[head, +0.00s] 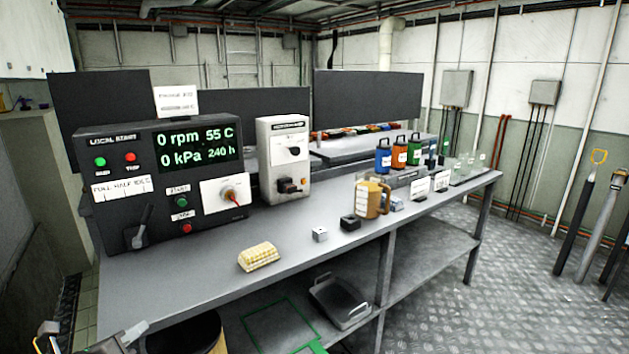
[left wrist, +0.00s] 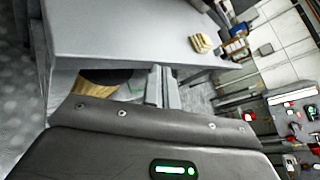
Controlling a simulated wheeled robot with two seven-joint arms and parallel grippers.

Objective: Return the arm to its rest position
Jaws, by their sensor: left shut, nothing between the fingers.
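My left gripper (head: 128,334) is at the lower left of the head view, low beside the bench's front left corner. In the left wrist view its two fingers (left wrist: 164,86) lie together with nothing between them. The gripper is apart from everything on the bench. The grey bench top (head: 160,287) is beyond and above it, and also fills the upper part of the left wrist view (left wrist: 120,28). My right gripper is in neither view.
The control panel (head: 150,208) stands at the bench's left end. A yellowish folded cloth (head: 259,256) lies near the front edge. A brown jug (head: 372,199) and small blocks stand further right. A dark round bin (head: 185,335) is under the bench. A metal tray (head: 340,300) lies on the lower shelf.

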